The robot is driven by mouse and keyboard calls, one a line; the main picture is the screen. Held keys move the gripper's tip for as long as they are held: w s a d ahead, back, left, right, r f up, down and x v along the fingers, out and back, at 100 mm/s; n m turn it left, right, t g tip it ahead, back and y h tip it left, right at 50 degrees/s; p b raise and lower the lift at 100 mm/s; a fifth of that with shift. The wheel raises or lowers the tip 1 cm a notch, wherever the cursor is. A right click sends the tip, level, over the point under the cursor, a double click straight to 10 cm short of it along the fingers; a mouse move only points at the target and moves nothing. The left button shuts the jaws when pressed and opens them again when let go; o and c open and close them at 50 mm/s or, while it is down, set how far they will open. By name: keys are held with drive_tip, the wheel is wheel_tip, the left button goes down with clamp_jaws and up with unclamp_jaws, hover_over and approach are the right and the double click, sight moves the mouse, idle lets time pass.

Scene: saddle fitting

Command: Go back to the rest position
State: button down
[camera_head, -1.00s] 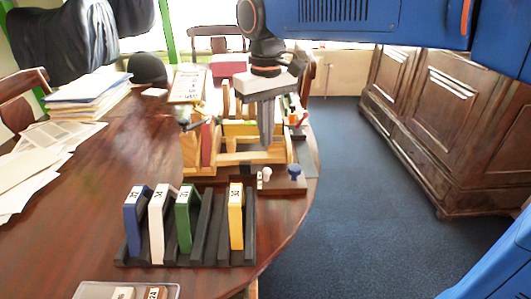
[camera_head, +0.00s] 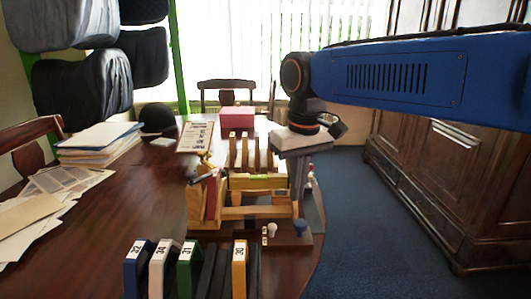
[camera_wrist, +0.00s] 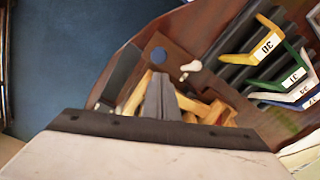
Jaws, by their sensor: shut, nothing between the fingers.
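My gripper (camera_head: 303,180) is shut and empty. It points down over the right side of the wooden fitting frame (camera_head: 208,212) on the table. In the wrist view its closed fingers (camera_wrist: 163,98) stand in front of the frame's pale wooden bars, which are partly hidden behind them. Whether the fingertips touch the frame cannot be told. A small dark board with a blue knob (camera_head: 300,226) and a pale knob (camera_head: 271,229) lies at the frame's near side.
A black rack holds blue (camera_head: 136,268), white, green and yellow (camera_head: 239,268) numbered pieces at the near edge. Papers (camera_head: 50,195) lie on the left, and a pink box (camera_head: 236,118) stands behind. Open floor (camera_head: 380,230) lies right of the table, before a wooden cabinet (camera_head: 450,180).

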drive_tip(key=s+d+f+m+t, duration=0.2)
drive_tip(key=s+d+f, duration=0.5)
drive_tip(key=d, duration=0.3)
drive_tip(key=s+d+f+m+t, duration=0.2)
drive_tip(key=s+d+f+m, duration=0.1)
drive_tip(key=s+d+f, duration=0.5)
drive_tip(key=shift+s+d, duration=0.25)
drive_tip(key=shift+d, duration=1.3)
